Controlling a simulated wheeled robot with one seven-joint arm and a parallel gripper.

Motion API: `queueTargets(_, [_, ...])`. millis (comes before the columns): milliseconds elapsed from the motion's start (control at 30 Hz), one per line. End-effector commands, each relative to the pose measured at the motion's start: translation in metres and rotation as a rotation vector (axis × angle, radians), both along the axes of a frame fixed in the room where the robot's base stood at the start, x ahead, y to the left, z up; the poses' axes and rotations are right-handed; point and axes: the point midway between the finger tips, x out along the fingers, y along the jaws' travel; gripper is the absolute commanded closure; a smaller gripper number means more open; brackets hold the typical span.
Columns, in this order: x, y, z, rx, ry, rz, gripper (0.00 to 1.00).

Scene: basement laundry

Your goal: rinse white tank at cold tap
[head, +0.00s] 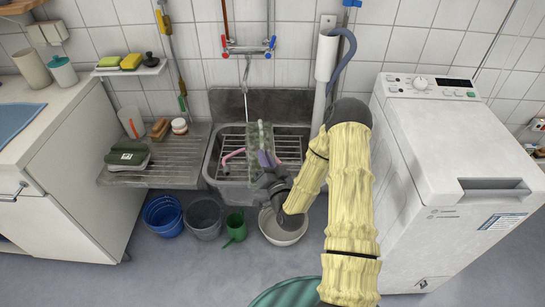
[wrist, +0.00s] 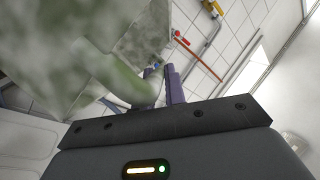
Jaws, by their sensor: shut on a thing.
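The white tank (head: 254,138), mottled with green-grey stains, is held upright over the sink (head: 214,160). It also fills the upper left of the wrist view (wrist: 85,60). My gripper (head: 267,160) is shut on the tank at its right side; its purple fingers also show in the wrist view (wrist: 165,85). The wall tap (head: 248,49) has a red handle on the left and a blue cold handle (head: 271,42) on the right. Its spout hangs down above the tank.
A pink curved piece (head: 231,157) shows in the sink. The ribbed drainboard (head: 165,160) at left holds a dark green object (head: 127,154), a brush and small containers. Buckets (head: 163,215) and a white basin (head: 283,230) stand below. A white washing machine (head: 440,150) bounds the right.

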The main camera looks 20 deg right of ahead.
Motion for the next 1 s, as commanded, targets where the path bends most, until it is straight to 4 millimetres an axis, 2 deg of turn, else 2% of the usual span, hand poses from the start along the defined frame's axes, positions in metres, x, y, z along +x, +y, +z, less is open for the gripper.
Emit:
queueTargets(533, [0.003, 0.0, 0.0, -0.001, -0.003, -0.001, 1.0])
queueTargets(1000, [0.037, 0.002, -0.007, 0.0, -0.004, -0.002, 1.0])
